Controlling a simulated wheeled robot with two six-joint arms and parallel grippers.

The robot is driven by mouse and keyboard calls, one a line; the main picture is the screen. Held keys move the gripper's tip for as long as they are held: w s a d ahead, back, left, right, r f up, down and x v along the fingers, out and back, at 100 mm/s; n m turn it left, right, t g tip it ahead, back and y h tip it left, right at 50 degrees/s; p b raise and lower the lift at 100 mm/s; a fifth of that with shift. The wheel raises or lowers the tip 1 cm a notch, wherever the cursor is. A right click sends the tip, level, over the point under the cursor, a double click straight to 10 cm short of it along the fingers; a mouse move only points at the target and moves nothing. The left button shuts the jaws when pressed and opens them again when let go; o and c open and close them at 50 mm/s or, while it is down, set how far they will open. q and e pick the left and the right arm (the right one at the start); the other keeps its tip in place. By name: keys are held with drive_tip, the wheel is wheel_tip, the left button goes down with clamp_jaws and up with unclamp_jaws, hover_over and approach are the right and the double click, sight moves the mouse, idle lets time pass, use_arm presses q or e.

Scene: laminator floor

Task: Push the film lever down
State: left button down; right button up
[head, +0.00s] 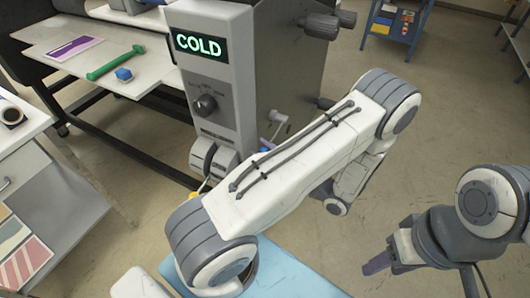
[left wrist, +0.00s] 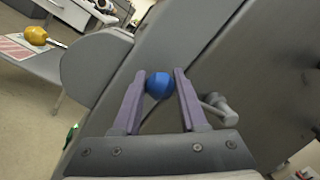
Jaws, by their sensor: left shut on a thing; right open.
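The laminator's grey end housing (head: 225,125) stands at the centre of the head view, with a lit "COLD" display and a dark dial. A round blue knob (left wrist: 159,86), apparently the film lever's end, sits between the fingers of my left gripper (left wrist: 162,78) in the left wrist view. The fingers are shut on it. The lever's shaft is hidden there. In the head view my left arm covers that gripper; only a small blue bit (head: 264,151) shows beside the housing. My right gripper (head: 424,272) is open and empty at the lower right, away from the machine.
A grey handle (left wrist: 217,108) sticks out close to the right of my left fingers. A blue cart (head: 397,22) stands far back.

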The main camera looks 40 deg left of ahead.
use_arm(q)
drive_tip(key=shift+w+f, duration=0.1)
drive_tip(key=shift+f, duration=0.1)
drive_tip(key=shift+c, duration=2.3)
unclamp_jaws()
drive_tip(key=d+f+b, duration=0.1)
drive_tip(key=d+b, duration=0.2)
drive_tip(key=d, duration=0.7)
drive_tip(key=shift+w+d+f, duration=0.2)
drive_tip(key=shift+f, duration=0.1)
